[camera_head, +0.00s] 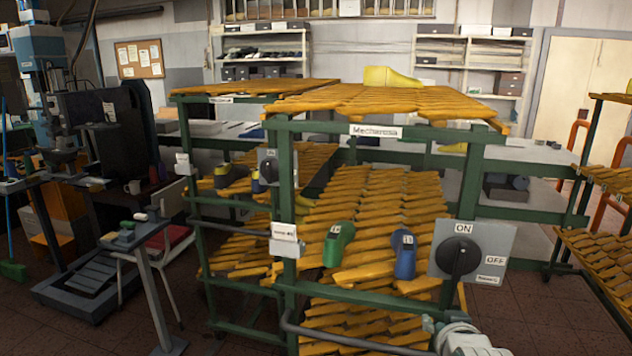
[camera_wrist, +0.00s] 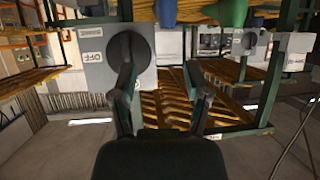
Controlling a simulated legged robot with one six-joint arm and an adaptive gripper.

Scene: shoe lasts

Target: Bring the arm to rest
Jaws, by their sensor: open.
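My gripper (camera_wrist: 159,70) shows in the wrist view with its two dark fingers apart and nothing between them. That view is upside down. In the head view the end of my arm shows at the bottom, right of centre, with my gripper (camera_head: 432,323) partly cut off in front of the rack. The grey switch box (camera_head: 473,252) with a black knob and ON and OFF labels is just above it. The same box (camera_wrist: 88,65) is behind the left finger in the wrist view. Nothing visible is held or touched.
The green rack (camera_head: 375,131) with slatted orange shelves stands directly ahead. A green last (camera_head: 338,245) and a blue last (camera_head: 404,255) lie on its middle shelf; a yellow last (camera_head: 391,78) lies on top. Another rack (camera_head: 600,250) is at right. Floor (camera_head: 555,315) is clear at lower right.

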